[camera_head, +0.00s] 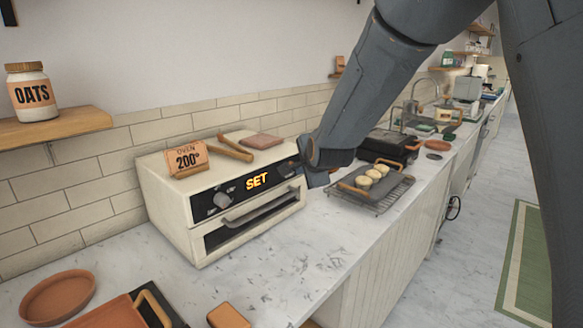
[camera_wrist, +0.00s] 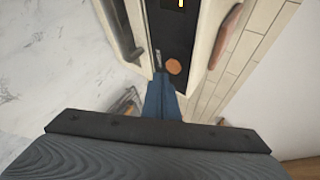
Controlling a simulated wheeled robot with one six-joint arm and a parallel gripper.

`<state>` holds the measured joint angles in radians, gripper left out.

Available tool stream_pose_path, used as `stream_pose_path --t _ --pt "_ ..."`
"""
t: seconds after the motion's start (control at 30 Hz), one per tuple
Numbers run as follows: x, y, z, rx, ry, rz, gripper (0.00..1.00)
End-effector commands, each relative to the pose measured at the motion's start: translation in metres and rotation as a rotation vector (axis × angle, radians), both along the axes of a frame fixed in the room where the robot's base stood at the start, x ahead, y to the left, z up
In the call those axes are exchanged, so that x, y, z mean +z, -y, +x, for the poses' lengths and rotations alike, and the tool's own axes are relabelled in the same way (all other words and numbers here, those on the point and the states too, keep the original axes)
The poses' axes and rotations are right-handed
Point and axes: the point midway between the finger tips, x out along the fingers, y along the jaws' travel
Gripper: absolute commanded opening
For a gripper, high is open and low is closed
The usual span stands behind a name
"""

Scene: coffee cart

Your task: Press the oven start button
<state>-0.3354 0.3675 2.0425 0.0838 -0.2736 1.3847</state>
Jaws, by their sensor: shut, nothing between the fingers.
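The cream oven (camera_head: 180,225) stands on the counter in the head view, with a dark front panel, a grey knob and a display (camera_head: 257,181) reading "SET". In the wrist view a round orange-brown button (camera_wrist: 174,66) sits on the dark panel (camera_wrist: 168,36). My gripper (camera_wrist: 161,78) is shut and empty, its tips close beside that button. I cannot tell whether they touch it. In the head view my gripper (camera_head: 308,175) is at the right end of the oven front, and the button is hidden there.
A wire rack (camera_head: 372,205) with a tray of pale round pieces stands right of the oven. An "OVEN 200°" sign (camera_head: 187,160), wooden tongs (camera_head: 235,148) and a folded cloth lie on top. The marble counter before the oven is mostly clear.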

Motion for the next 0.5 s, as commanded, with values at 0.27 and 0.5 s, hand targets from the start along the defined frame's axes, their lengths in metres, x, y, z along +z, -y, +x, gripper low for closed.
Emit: stream_pose_path --t 0.27,0.5 --pt "-0.0004 -0.0058 0.0048 0.000 0.000 0.000 0.00" --pt "0.0000 -0.0061 0.0051 0.000 0.000 0.000 0.00"
